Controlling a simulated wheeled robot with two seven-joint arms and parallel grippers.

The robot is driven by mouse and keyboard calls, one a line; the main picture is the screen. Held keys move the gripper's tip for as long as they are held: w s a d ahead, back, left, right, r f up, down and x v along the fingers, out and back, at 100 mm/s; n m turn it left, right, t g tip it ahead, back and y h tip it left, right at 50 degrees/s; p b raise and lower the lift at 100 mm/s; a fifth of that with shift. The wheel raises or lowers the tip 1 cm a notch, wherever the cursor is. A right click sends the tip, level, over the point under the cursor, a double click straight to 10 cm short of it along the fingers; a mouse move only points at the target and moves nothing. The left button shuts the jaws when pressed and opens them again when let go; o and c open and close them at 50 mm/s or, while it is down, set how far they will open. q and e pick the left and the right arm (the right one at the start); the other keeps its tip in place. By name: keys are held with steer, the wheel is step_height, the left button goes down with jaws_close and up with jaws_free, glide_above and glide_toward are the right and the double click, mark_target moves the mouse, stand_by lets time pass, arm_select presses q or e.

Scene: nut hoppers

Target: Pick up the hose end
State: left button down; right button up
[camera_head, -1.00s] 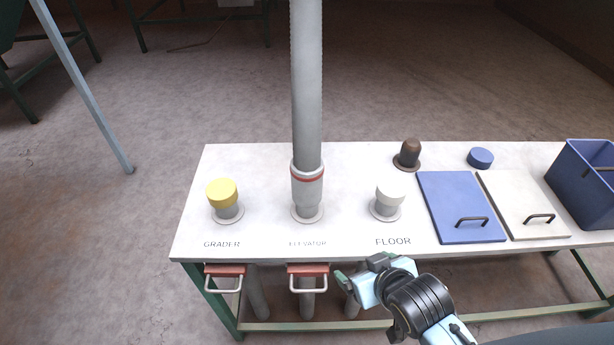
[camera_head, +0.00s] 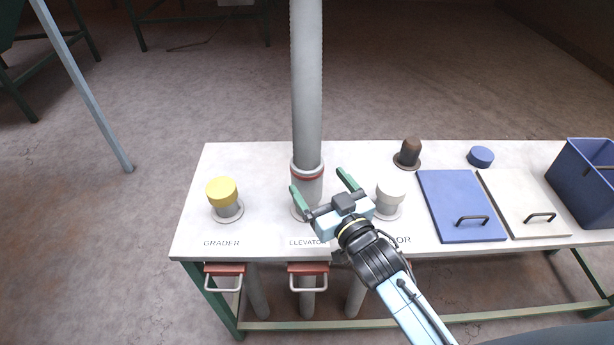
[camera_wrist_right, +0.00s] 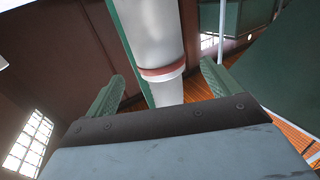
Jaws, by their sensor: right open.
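The hose (camera_head: 307,90) is a thick grey tube that comes down from above. Its end (camera_head: 308,183), a light cuff with a red band, sits upright on the ELEVATOR port of the white table. My right gripper (camera_head: 320,180) is open just in front of the hose end, with its green fingers pointing towards it. In the right wrist view the hose end (camera_wrist_right: 163,80) with its red band shows between and beyond the two fingers (camera_wrist_right: 160,85). I cannot tell whether the fingers are beside it. The gripper hides part of the ELEVATOR port's base. My left gripper is not in view.
On the table (camera_head: 265,160) stand a yellow-capped GRADER port (camera_head: 222,192), a white-capped FLOOR port (camera_head: 390,193) and a brown plug (camera_head: 410,150). A blue cap (camera_head: 480,157), blue lid (camera_head: 455,200), cream lid (camera_head: 515,195) and blue bin (camera_head: 585,190) are right. Red-topped slide handles (camera_head: 225,270) hang below.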

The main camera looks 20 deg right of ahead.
mark_target(304, 163)
steer(key=w, duration=0.2)
steer(key=w+a, duration=0.1)
steer(key=w, duration=0.5)
steer(key=shift+a+b, duration=0.2)
steer(key=shift+b, duration=0.2)
steer(key=shift+s, duration=0.1)
steer(key=shift+c, duration=0.4)
steer(key=c, duration=1.1)
